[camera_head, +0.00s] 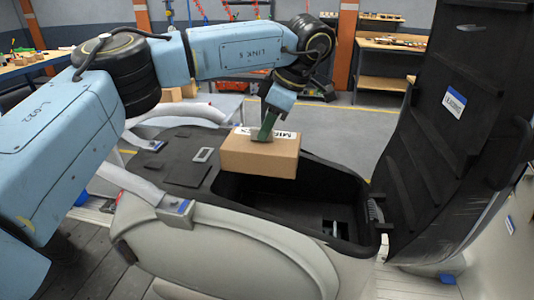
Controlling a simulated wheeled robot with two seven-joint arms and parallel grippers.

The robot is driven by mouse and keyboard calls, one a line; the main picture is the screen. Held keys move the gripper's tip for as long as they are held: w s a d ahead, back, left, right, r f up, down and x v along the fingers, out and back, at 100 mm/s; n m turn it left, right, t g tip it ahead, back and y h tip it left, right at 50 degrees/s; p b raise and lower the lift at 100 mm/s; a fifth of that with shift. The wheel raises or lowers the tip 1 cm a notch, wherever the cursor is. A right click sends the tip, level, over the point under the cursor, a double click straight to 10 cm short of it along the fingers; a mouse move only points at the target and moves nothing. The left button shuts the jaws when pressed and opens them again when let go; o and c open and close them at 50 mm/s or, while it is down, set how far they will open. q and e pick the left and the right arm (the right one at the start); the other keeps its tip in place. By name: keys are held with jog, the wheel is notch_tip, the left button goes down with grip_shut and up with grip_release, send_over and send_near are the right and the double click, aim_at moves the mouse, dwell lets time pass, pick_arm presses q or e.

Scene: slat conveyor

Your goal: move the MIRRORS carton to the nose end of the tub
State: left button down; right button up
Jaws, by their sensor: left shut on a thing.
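The MIRRORS carton (258,158) is a brown cardboard box with a white label on top, partly covered by my gripper. My right gripper is not in view.
A tall black ribbed panel (445,130) with a blue-and-white label rises at the tub's right. A pale grey shell (215,250) curves along the near side. A flat dark deck (175,160) lies left of the tub. Workbenches stand in the background.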

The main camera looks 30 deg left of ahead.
pick_arm(q)
notch_tip(320, 180, up, 7)
jog(key=shift+f+p, duration=0.15)
jog(key=shift+p, duration=0.35)
jog(key=shift+r, duration=0.3)
jog(key=shift+w+d+r+m+p, duration=0.15)
jog(key=shift+d+m+p, duration=0.15)
jog(key=shift+p, duration=0.05)
jog(key=w+d+f+m+t+h+p, duration=0.25)
jog(key=d+m+p, duration=0.25)
jog(key=d+m, duration=0.4)
jog(key=w+d+f+m+t+h+p, duration=0.1)
jog(key=d+m+t+p, duration=0.2)
jog(key=d+m+p, duration=0.45)
notch_tip(320, 180, down, 23)
jog(key=d+m+b, duration=0.1)
jog(key=b, duration=1.5)
jog(key=shift+r, duration=0.1)
jog(key=shift+b, duration=0.35)
